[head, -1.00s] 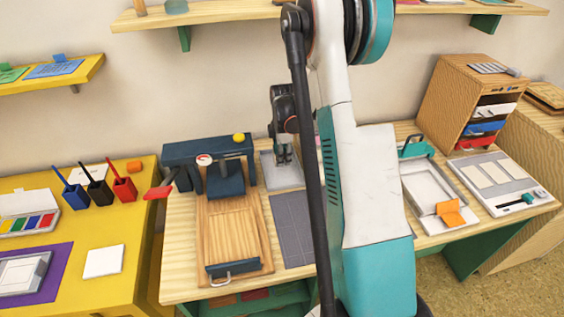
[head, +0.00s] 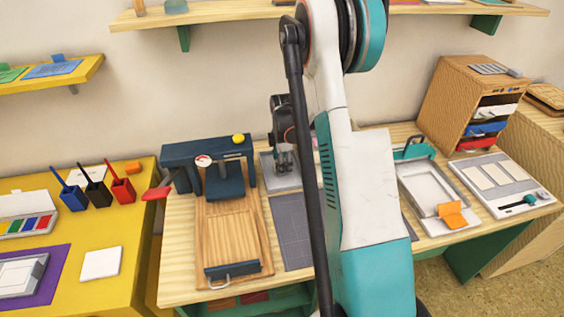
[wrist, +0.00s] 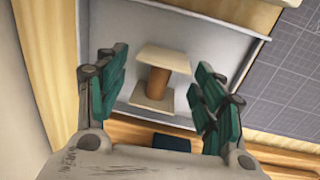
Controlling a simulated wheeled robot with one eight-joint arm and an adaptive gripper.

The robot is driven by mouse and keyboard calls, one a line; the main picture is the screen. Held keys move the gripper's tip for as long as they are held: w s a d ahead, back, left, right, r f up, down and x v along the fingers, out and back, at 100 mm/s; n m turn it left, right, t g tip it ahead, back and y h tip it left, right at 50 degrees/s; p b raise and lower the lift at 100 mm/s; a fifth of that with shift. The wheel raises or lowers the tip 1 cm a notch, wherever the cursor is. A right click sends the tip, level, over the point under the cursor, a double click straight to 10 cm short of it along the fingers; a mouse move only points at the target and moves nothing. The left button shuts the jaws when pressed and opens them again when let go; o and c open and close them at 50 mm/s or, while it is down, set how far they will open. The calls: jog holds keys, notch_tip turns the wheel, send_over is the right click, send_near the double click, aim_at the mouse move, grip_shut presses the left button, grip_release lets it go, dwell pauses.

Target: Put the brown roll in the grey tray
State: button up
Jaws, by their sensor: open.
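The brown roll (wrist: 157,82) shows in the wrist view as a brown cylinder between two pale square end plates. It appears to stand inside the outline of a light grey tray (wrist: 120,25). My gripper (wrist: 162,66) is open, with one teal-padded finger on each side of the roll and a gap on both sides. In the head view my gripper (head: 284,165) points down over the grey tray (head: 283,183) at the back of the wooden table. The roll cannot be made out there.
A dark blue press with a wooden board (head: 235,235) stands left of the tray. A dark gridded mat (head: 292,230) lies in front of it.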

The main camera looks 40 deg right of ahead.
notch_tip(320, 180, up, 12)
jog(key=s+p, duration=0.1)
jog(key=p, duration=0.3)
jog(key=shift+a, duration=0.2)
